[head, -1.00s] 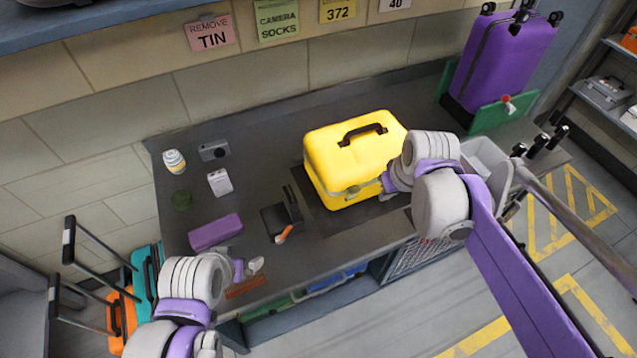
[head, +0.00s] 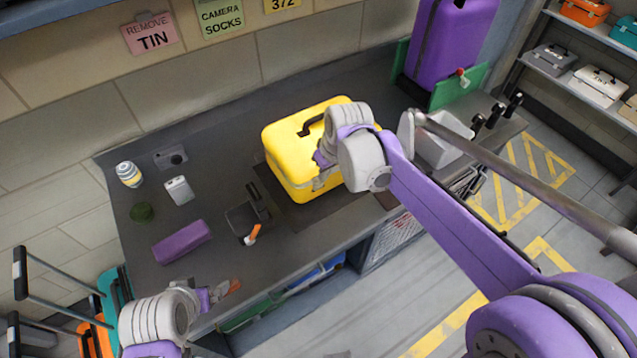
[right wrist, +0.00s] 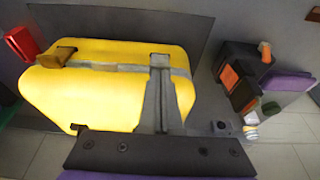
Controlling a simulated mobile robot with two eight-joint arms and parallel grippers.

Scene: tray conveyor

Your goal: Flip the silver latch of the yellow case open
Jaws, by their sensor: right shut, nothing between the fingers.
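The yellow case (head: 290,150) stands closed on the dark bench, its black handle on top. My right gripper (head: 318,172) is at its front side, partly hidden by my arm. In the right wrist view, the shut, empty fingers (right wrist: 159,85) lie over the yellow case (right wrist: 100,100), close to its grey seam. The silver latch is not clearly distinguishable from the grey fingers and seam there. A brass-coloured catch (right wrist: 55,57) shows farther left on the case. My left gripper (head: 216,292) is low at the bench's front edge, away from the case; its jaw opening is unclear.
A purple box (head: 181,242), a dark holder (head: 246,216) with an orange-handled item, a white box (head: 178,190), a camera (head: 171,156) and a bottle (head: 129,174) lie left of the case. A grey bin (head: 445,140) and a purple suitcase (head: 450,45) stand right.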

